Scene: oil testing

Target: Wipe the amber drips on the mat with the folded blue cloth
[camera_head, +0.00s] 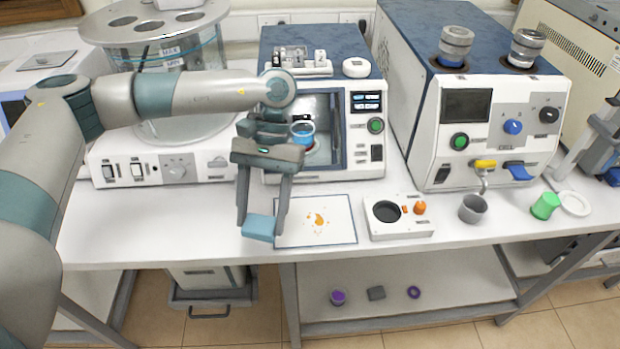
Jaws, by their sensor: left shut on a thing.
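The folded blue cloth (259,228) is between the fingers of my left gripper (262,215), which is shut on it. The cloth is at the left edge of the white mat (338,222), near the table's front edge. I cannot tell whether it touches the mat or the table. The amber drips (317,219) lie on the middle of the mat, to the right of the cloth, with one larger blot and several small spots. My right gripper is not in view.
A white device with a dark round well (388,211) stands right of the mat. Further right are a grey cup (473,208), a green cup (545,205) and a white dish (574,203). Large instruments line the back. The table's front edge is close to the mat.

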